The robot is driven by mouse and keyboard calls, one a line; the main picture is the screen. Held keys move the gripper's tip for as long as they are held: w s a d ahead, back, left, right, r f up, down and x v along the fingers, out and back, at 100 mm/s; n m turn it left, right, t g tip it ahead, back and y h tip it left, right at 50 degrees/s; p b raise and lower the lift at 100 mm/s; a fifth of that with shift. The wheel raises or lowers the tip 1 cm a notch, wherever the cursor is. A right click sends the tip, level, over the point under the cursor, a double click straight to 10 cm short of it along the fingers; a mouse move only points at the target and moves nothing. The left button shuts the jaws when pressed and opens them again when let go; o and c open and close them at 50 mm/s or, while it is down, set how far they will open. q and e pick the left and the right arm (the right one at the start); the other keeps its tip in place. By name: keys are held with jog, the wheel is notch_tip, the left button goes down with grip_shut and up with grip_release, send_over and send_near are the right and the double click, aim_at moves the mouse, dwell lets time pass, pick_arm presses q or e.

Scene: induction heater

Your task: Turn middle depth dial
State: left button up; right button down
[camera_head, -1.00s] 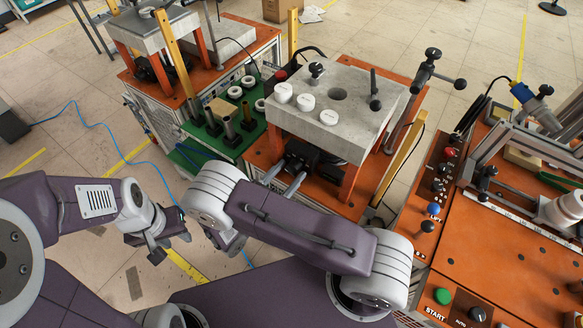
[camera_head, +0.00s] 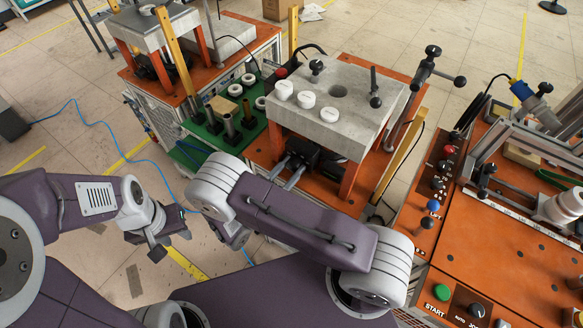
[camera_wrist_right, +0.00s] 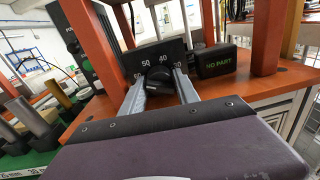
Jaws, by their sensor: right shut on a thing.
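The black depth dial (camera_wrist_right: 158,80) sits below the numbers 60, 50, 40 and 30 on a dark plate (camera_wrist_right: 150,59) in the right wrist view. My right gripper (camera_wrist_right: 161,88) has one grey finger on each side of the dial and is shut on it. The dial's pointer setting is not clear. In the head view, the right gripper (camera_head: 290,170) reaches the black dial box (camera_head: 303,154) under the middle station's grey block (camera_head: 340,103); the dial face is hidden there. My left gripper (camera_head: 155,240) hangs over the floor, away from the stations; its jaw gap is unclear.
Orange legs (camera_head: 351,179) flank the dial box. A black "NO PART" box (camera_wrist_right: 216,60) stands right of the dial. A green tray (camera_head: 222,127) with posts and white rings lies left. An orange control table (camera_head: 500,245) fills the right. Open floor lies at left.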

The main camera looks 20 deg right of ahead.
jog(key=shift+r+m+b, duration=0.1)
jog(key=shift+m+b, duration=0.45)
jog(key=shift+m, duration=2.25)
jog(key=c, duration=0.9)
grip_release()
jog(key=shift+a, duration=0.1)
jog(key=shift+c, duration=0.2)
